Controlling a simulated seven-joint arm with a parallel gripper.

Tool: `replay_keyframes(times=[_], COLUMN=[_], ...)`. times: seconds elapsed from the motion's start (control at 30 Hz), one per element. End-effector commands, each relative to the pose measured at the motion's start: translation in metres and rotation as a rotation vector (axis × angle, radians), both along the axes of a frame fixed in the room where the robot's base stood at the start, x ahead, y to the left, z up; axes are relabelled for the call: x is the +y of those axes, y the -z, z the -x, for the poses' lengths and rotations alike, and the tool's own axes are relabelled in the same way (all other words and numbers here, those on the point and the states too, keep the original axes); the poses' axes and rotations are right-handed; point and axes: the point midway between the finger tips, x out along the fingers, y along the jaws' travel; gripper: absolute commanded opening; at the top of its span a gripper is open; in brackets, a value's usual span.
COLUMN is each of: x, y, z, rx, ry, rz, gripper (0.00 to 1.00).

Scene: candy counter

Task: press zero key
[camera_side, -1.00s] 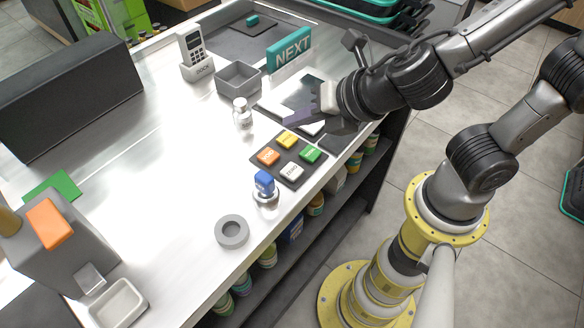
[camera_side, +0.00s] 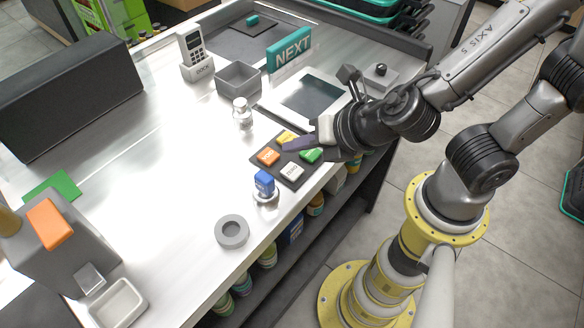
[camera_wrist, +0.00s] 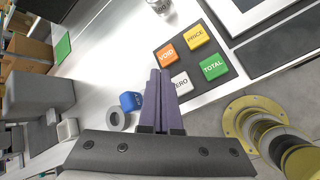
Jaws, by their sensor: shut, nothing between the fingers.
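The zero key (camera_side: 292,171) is a white key on a dark keypad (camera_side: 268,179), at the corner nearest the counter's front edge. Its neighbours are the orange VOID key (camera_side: 268,156), the yellow PRICE key (camera_side: 285,137) and the green TOTAL key (camera_side: 311,155). My gripper (camera_side: 287,149) is shut and empty, above the keypad in the side view. In the wrist view the closed fingers (camera_wrist: 160,73) partly cover the zero key (camera_wrist: 183,83), leaving "ERO" readable. The fingertips appear apart from the keys; their exact height is unclear.
A small glass shaker (camera_side: 242,114) and a white-framed screen (camera_side: 308,97) stand behind. The counter's left middle is clear.

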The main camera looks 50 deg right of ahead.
Motion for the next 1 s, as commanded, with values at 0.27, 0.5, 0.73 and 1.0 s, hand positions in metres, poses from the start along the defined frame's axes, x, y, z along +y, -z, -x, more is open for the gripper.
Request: replay_keyframes(times=[0.27,0.5,0.73,1.0], x=[0.0,0.0,0.0,0.0], y=[0.03,0.04,0.041,0.041], z=[0.0,0.0,0.0,0.0], rx=[-0.001,-0.001,-0.001,-0.001], ry=[0.001,0.0,0.0,0.0], rz=[0.0,-0.001,-0.001,-0.001], gripper=[0.0,0.0,0.0,0.0])
